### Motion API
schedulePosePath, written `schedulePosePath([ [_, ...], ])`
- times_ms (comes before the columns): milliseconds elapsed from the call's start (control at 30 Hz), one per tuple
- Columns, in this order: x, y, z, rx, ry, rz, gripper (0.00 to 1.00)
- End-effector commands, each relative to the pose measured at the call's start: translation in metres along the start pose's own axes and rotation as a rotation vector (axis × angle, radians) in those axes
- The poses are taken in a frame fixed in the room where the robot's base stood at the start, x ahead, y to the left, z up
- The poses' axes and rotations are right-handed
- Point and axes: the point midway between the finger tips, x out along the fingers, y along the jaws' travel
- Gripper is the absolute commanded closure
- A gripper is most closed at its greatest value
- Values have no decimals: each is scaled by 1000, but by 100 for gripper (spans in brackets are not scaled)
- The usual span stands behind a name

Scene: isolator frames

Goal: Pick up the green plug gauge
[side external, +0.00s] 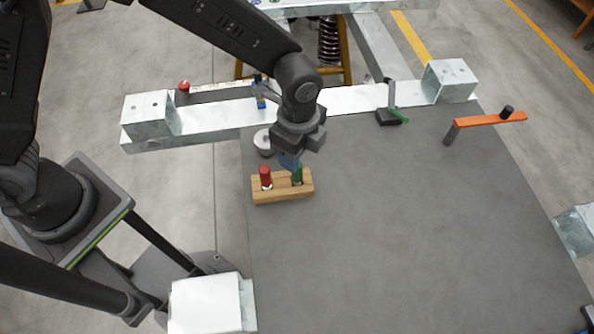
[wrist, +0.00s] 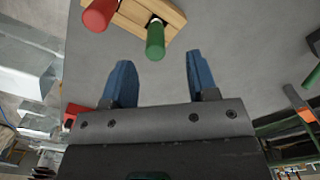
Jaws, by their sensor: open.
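The green plug gauge (side external: 297,174) stands upright in a wooden block (side external: 283,194), at its right end in the side view. It also shows in the wrist view (wrist: 155,40), just beyond the gap between my fingers. A red plug gauge (side external: 265,177) stands in the left end of the same block, and in the wrist view (wrist: 99,15) it is left of the green one. My gripper (wrist: 158,72) is open with its blue fingers apart and nothing between them. In the side view my gripper (side external: 290,163) is close above and behind the green gauge; its fingers are partly hidden.
A round light-grey object (side external: 264,142) sits behind the block, left of my gripper. An orange bar (side external: 490,120) stands at the right, and a dark stand with a green part (side external: 390,116) is at the back. The grey tabletop (side external: 400,220) is clear in front and to the right.

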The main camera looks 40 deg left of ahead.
Motion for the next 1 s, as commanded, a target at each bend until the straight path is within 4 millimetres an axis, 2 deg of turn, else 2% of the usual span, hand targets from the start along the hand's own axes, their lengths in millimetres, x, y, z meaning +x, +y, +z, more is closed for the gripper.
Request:
schedulePosePath([
  [367, 47, 6, -1, 0, -2, 2, 47],
  [667, 51, 5, -1, -1, 0, -1, 47],
  [1000, 51, 6, -1, -1, 0, 0, 79],
])
